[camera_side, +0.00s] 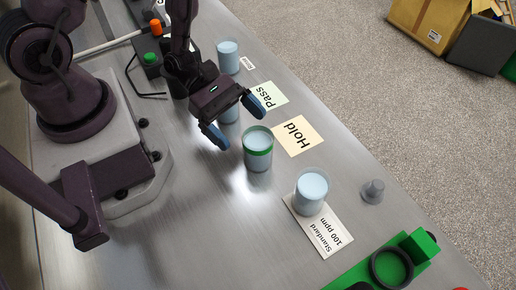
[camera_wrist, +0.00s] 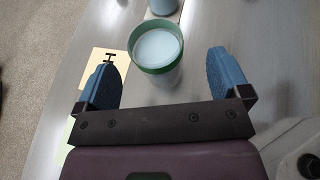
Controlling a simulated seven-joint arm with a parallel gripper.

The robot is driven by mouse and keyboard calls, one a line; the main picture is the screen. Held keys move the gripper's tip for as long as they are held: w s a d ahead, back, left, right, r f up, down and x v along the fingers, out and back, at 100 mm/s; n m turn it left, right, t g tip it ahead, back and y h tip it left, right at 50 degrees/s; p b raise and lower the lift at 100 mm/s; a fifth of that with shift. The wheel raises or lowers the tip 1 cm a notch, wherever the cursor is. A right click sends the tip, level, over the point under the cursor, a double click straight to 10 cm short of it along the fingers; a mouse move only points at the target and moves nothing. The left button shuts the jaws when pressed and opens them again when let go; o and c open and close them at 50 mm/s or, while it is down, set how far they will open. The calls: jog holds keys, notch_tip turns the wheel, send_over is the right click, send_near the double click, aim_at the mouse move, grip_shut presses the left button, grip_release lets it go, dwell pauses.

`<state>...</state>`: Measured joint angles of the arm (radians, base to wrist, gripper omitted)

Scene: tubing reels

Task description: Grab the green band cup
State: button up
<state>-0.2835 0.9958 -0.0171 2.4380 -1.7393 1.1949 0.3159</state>
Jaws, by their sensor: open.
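The green band cup (camera_side: 258,148) is clear, with a green band near its rim and pale contents, and stands upright on the metal table. In the wrist view the cup (camera_wrist: 156,50) is ahead of the fingers, near the middle of the gap between them. My gripper (camera_side: 237,120) is open and empty, its two blue fingers apart. It is close to the cup on the upper left side in the side view. It also shows in the wrist view (camera_wrist: 165,80). I see no contact between the fingers and the cup.
Another cup (camera_side: 311,190) stands on the "Standard 100 ppm" card (camera_side: 322,232). Hold (camera_side: 299,136) and Pass (camera_side: 266,97) cards lie flat. A grey weight-like piece (camera_side: 373,191) stands at right.

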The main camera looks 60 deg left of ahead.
aim_at(269, 151)
jog(key=x, duration=0.5)
jog(key=shift+w+r, duration=0.2)
jog(key=shift+w, duration=0.05)
jog(key=c, duration=1)
jog(key=shift+c, duration=0.2)
jog(key=shift+r, duration=0.1)
